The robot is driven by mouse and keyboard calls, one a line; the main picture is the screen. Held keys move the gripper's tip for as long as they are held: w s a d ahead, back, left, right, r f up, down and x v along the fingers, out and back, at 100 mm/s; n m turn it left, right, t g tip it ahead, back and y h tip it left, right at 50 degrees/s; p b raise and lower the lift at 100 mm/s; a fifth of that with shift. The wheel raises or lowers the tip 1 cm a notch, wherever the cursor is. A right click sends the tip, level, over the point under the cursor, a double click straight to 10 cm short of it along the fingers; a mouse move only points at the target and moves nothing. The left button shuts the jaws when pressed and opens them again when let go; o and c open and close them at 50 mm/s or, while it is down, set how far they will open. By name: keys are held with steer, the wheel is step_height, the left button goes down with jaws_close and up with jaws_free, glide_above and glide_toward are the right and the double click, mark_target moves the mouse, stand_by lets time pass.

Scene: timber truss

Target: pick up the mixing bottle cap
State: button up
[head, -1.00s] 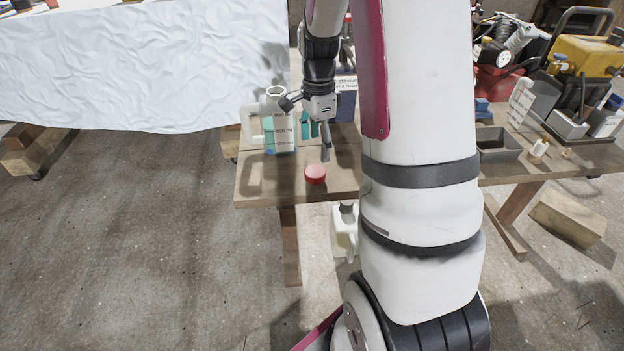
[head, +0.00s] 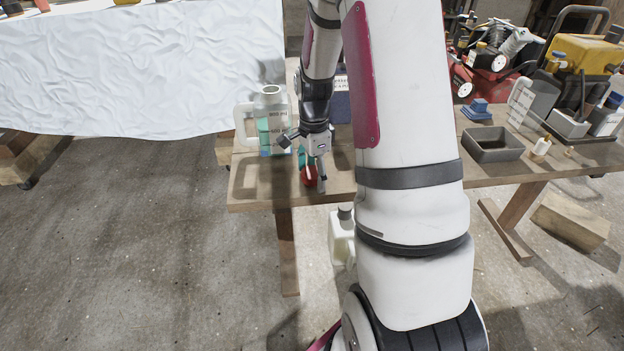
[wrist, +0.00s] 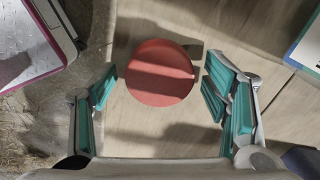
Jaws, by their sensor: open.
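The mixing bottle cap (head: 308,177) is a round red disc on the wooden workbench, near its front left edge. In the wrist view the cap (wrist: 160,72) lies between my two teal-padded fingers, with bare wood showing on both sides of it. My gripper (head: 313,180) points down over the cap and partly hides it in the head view. My gripper (wrist: 160,90) is open. The translucent mixing bottle (head: 270,120) with a handle and green markings stands uncapped on the bench, behind and left of my gripper.
The workbench (head: 250,195) has a clear strip along its front left edge. A grey tray (head: 492,146), a small white bottle (head: 540,148) and tool bins stand on its right part. A pale jug (head: 341,238) shows below the bench edge.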

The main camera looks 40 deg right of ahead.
mark_target(314, 171)
steer(key=c, duration=1)
steer(key=shift+o, duration=0.2)
steer(key=shift+r, duration=0.15)
steer(key=shift+r+p, duration=0.35)
steer(key=shift+r, duration=0.1)
step_height(314, 171, up, 3)
steer(key=shift+p, duration=0.8)
steer(key=s+a+r+p, duration=0.1)
steer(key=s+a+p, duration=0.2)
steer(key=s, duration=1.2)
steer(key=shift+a, duration=1.2)
